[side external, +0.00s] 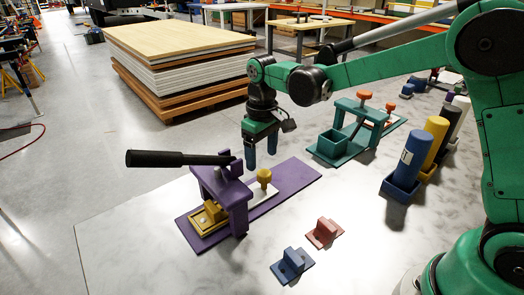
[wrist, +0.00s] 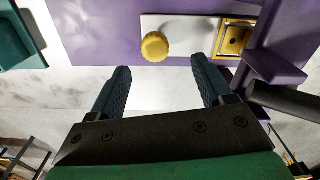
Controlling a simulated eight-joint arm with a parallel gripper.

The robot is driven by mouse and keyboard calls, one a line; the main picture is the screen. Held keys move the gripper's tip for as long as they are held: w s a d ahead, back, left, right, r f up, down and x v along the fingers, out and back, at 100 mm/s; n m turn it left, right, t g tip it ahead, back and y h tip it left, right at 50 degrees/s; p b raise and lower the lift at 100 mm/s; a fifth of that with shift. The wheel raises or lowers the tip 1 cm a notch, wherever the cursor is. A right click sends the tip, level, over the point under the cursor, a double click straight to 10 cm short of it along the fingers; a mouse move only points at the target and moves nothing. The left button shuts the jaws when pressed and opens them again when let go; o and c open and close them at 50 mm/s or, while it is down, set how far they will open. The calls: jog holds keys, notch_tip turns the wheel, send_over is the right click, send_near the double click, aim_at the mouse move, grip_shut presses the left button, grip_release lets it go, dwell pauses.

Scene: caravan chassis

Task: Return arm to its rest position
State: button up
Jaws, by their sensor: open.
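My gripper (side external: 261,150) hangs over the table behind the purple fixture, its fingers pointing down. In the wrist view my gripper (wrist: 160,80) shows two dark blue fingers spread apart with nothing between them. The purple fixture (side external: 300,172) has a long base plate, an upright frame and a black lever handle (side external: 165,158) pointing left. A yellow knob (side external: 264,176) stands on a white slider on the plate; the knob also shows in the wrist view (wrist: 155,46), ahead of the fingers. A yellow block (side external: 208,214) sits under the frame.
A teal fixture (side external: 335,146) stands to the right of my gripper. A blue cylinder (side external: 414,152) and a yellow cylinder stand in holders further right. Small blue (side external: 292,264) and red (side external: 324,233) brackets lie at the front. The left part of the table (side external: 130,225) is clear.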

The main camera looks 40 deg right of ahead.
jog(key=shift+r, duration=0.35)
jog(key=shift+s+r, duration=0.25)
jog(key=shift+r, duration=0.1)
jog(key=s+d+r+m+t, duration=0.1)
jog(key=s+t, duration=0.2)
jog(key=s, duration=0.3)
jog(key=s+d+r+m+t, duration=0.1)
jog(key=s+d+r+t, duration=0.1)
jog(key=s+t, duration=0.2)
jog(key=shift+s+r, duration=0.3)
jog(key=shift+s, duration=0.65)
